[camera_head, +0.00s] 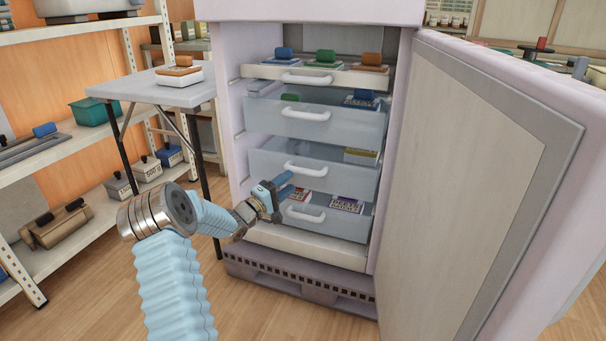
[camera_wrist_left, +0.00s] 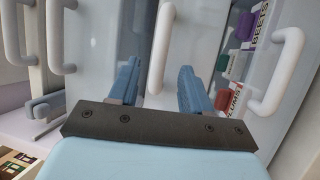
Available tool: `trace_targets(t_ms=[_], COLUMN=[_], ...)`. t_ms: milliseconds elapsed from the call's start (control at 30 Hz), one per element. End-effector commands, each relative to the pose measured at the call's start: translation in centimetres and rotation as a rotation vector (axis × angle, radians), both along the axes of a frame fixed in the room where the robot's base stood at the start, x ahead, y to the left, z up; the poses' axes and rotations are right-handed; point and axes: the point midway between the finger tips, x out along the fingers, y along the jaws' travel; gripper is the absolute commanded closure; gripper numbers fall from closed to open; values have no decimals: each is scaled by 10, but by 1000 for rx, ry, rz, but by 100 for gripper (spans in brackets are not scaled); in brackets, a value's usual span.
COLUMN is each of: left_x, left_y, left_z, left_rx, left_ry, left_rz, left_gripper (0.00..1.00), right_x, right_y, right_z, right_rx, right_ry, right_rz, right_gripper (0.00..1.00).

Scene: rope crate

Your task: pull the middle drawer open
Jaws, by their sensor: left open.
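The middle drawer (camera_head: 335,172) is a translucent blue-grey bin with a white bar handle (camera_head: 305,169), in the open cabinet between two similar drawers. Its front looks roughly in line with theirs. My left gripper (camera_head: 284,186) is open and empty, just in front of and slightly below that handle. In the left wrist view, the middle drawer's handle (camera_wrist_left: 161,48) stands ahead, between the lines of the two blue fingers of the gripper (camera_wrist_left: 160,80). The fingers look short of the handle and do not visibly touch it. My right gripper is not in view.
The upper drawer (camera_head: 340,122) and bottom drawer (camera_head: 340,222), holding boxes, have similar handles. A white tray (camera_head: 345,78) sits above. The cabinet door (camera_head: 465,180) stands open at right. A folding table (camera_head: 185,92) and shelves (camera_head: 85,140) are at left.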

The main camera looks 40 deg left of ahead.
Motion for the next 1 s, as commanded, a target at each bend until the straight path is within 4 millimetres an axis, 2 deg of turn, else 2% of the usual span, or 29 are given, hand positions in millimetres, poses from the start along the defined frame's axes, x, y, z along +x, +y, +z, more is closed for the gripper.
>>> trace_targets(t_ms=[100, 300, 500, 733, 767, 1000], left_x=[28, 61, 73, 74, 74, 74], left_y=[-4, -6, -7, -7, -7, -7], left_z=[3, 10, 12, 13, 13, 13], left_rx=[-1, -1, -1, -1, -1, -1], left_ry=[-2, -1, 1, 2, 2, 2], left_rz=[-2, -1, 1, 1, 1, 1], left_gripper=[52, 52, 52, 52, 53, 90], right_x=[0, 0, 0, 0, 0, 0], right_y=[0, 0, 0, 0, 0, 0], right_z=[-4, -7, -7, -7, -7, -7], right_rx=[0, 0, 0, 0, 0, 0], right_ry=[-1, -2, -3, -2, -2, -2], right_rz=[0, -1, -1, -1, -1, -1], right_gripper=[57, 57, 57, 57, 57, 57])
